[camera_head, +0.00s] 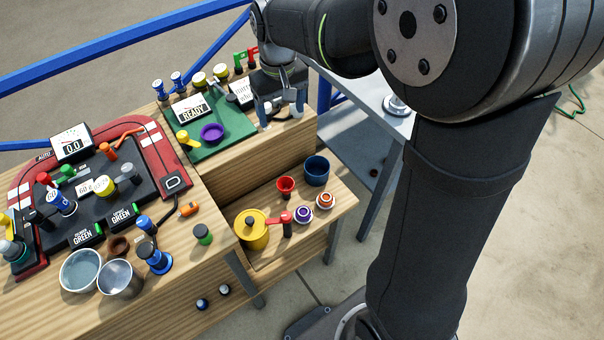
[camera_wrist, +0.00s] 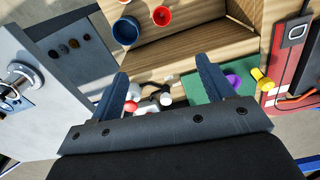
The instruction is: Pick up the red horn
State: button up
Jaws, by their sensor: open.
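My gripper (camera_head: 283,110) is open and points down over the back right end of the wooden bench. In the wrist view its two blue fingers (camera_wrist: 162,68) stand wide apart with nothing gripped. A small red rounded part (camera_wrist: 146,107) beside white pieces (camera_wrist: 166,98) shows between the fingers, near the left one. It may be the red horn, but the gripper's bar partly hides it, and its shape is unclear. In the head view my gripper covers most of that spot; only a white bit (camera_head: 297,111) shows by the fingers.
A green mat (camera_head: 237,127) with a purple bowl (camera_head: 211,133) lies left of my gripper. On the lower shelf stand a red cup (camera_head: 285,185), a blue cup (camera_head: 316,169) and a yellow pot (camera_head: 252,236). A grey table (camera_head: 352,88) adjoins on the right.

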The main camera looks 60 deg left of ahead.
aim_at(285, 183)
jog(key=f+m, duration=0.3)
jog(key=f, duration=0.5)
jog(key=f+m, duration=0.4)
jog(key=f, duration=0.5)
jog(key=f+m, duration=0.4)
jog(key=f, duration=0.5)
jog(key=shift+w+d+f, duration=0.1)
jog(key=shift+d, duration=0.15)
jog(key=shift+s+a+f, duration=0.1)
jog(key=shift+s+f, duration=0.1)
jog(key=shift+f, duration=1.1)
jog(key=shift+s+a+f, duration=0.1)
jog(key=shift+s+f, duration=0.1)
jog(key=shift+f, duration=1.1)
jog(key=c, duration=1.1)
jog(key=shift+c, duration=0.2)
jog(key=shift+r, duration=0.1)
